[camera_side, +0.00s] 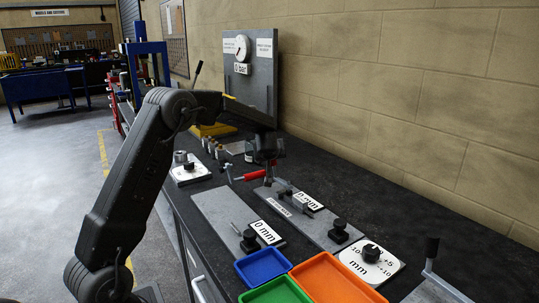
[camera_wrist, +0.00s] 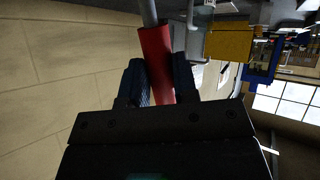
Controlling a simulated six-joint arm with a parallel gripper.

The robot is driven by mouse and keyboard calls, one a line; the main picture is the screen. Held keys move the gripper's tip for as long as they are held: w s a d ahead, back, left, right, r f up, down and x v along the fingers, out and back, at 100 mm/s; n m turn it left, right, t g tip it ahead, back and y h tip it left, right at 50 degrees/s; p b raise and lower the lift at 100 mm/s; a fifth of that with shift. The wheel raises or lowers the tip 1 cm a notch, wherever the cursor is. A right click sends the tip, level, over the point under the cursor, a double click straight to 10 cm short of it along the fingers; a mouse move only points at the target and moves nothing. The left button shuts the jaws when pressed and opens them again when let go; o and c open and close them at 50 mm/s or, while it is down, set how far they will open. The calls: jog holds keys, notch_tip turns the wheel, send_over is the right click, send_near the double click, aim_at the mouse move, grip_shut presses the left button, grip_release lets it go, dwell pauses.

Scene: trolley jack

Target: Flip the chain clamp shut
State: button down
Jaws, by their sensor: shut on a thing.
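A lever with a red grip (camera_side: 256,174) stands out level, slightly tilted, just above the bench near the grey plates. I take it for the chain clamp's handle; the chain itself cannot be made out. My gripper (camera_side: 267,162) reaches down over the grip's right part. In the wrist view, the two dark fingers of my gripper (camera_wrist: 159,68) are on both sides of the red grip (camera_wrist: 155,48), shut on it. A grey rod (camera_wrist: 149,12) runs out of the grip's far end. The lever's base is partly hidden by my arm and gripper.
Grey plates with "0 mm" labels (camera_side: 267,232) and black knobs (camera_side: 338,231) lie in front. A white dial plate (camera_side: 372,262) and blue (camera_side: 262,267), green and orange (camera_side: 335,280) trays are nearer. A gauge panel (camera_side: 250,70) stands behind, by the brick wall.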

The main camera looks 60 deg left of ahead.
jog(key=shift+d+y, duration=0.4)
jog(key=shift+y, duration=0.1)
jog(key=c, duration=0.9)
grip_release()
jog(key=v, duration=1.3)
jog(key=shift+s+d+r, duration=0.2)
jog(key=shift+s+r, duration=0.1)
